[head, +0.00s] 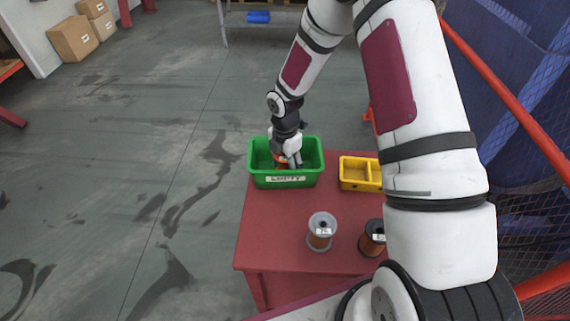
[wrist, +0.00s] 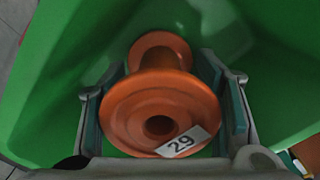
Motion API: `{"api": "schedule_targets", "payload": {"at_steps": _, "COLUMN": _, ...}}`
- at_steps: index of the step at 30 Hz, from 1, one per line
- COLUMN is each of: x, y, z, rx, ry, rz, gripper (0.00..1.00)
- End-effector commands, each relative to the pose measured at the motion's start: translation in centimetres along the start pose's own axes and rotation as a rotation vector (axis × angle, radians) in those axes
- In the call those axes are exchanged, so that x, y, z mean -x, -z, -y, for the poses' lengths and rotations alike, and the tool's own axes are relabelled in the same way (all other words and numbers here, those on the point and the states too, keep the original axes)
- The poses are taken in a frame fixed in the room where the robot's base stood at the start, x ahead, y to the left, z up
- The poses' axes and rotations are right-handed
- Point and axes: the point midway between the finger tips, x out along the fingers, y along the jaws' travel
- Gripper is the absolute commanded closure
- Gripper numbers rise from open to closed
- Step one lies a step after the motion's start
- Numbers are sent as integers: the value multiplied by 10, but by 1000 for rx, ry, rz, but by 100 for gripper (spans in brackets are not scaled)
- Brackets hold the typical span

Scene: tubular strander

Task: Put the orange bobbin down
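The orange bobbin (wrist: 150,108) carries a white label reading 29 and fills the middle of the wrist view, one flange facing the camera. My gripper (wrist: 162,95) has a finger on each side of that near flange, with both pads against its edges. In the head view my gripper (head: 287,160) reaches down into a green bin (head: 286,181) labelled EMPTY, and a bit of orange shows beside the fingers. The green bin wall (wrist: 65,70) surrounds the bobbin in the wrist view. Whether the bobbin touches the bin floor is unclear.
The bin stands at the far left of a red table (head: 268,232). A yellow divided box (head: 359,186) is to its right. A grey-flanged bobbin (head: 321,232) and a dark-flanged bobbin (head: 372,238) stand nearer. A mesh fence with red rails (head: 500,85) is on the right.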

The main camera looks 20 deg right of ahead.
Motion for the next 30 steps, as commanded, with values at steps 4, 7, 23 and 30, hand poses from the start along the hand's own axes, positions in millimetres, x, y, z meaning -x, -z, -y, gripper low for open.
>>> {"api": "schedule_targets", "payload": {"at_steps": 4, "x": 0, "y": 0, "z": 0, "rx": 0, "ry": 0, "rz": 0, "gripper": 36}}
{"api": "schedule_targets", "payload": {"at_steps": 7, "x": 0, "y": 0, "z": 0, "rx": 0, "ry": 0, "rz": 0, "gripper": 36}}
{"api": "schedule_targets", "payload": {"at_steps": 23, "x": 63, "y": -2, "z": -1, "rx": -2, "ry": -4, "rz": 3, "gripper": 36}}
{"api": "schedule_targets", "payload": {"at_steps": 30, "x": 105, "y": -1, "z": -1, "rx": -2, "ry": -2, "rz": 1, "gripper": 36}}
